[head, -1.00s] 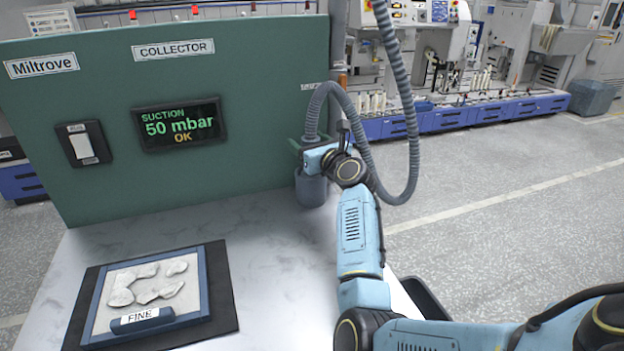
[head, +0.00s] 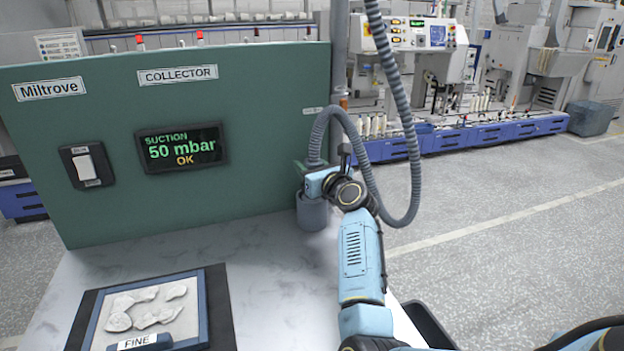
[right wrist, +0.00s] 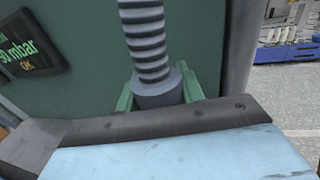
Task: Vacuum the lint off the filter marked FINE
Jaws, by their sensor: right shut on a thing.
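The filter marked FINE (head: 203,312) lies on a dark mat (head: 222,318) at the lower left of the head view. Several pale lint clumps (head: 118,321) lie on its light face. Its lower edge is cut off. My right gripper (head: 318,183) is at the grey suction hose (head: 333,112), by the grey cup (head: 311,213) on the collector's right end. It is shut on the hose's nozzle end; its fingertips are mostly hidden. The right wrist view shows the ribbed hose and its grey cuff (right wrist: 158,92) between green bracket sides. My left gripper is out of view.
The green collector panel (head: 250,120) stands behind the table (head: 270,280). Its display (head: 181,147) reads suction 50 mbar OK. A rocker switch (head: 86,166) is at its left. The hose loops down on the right from above. The table between filter and cup is clear.

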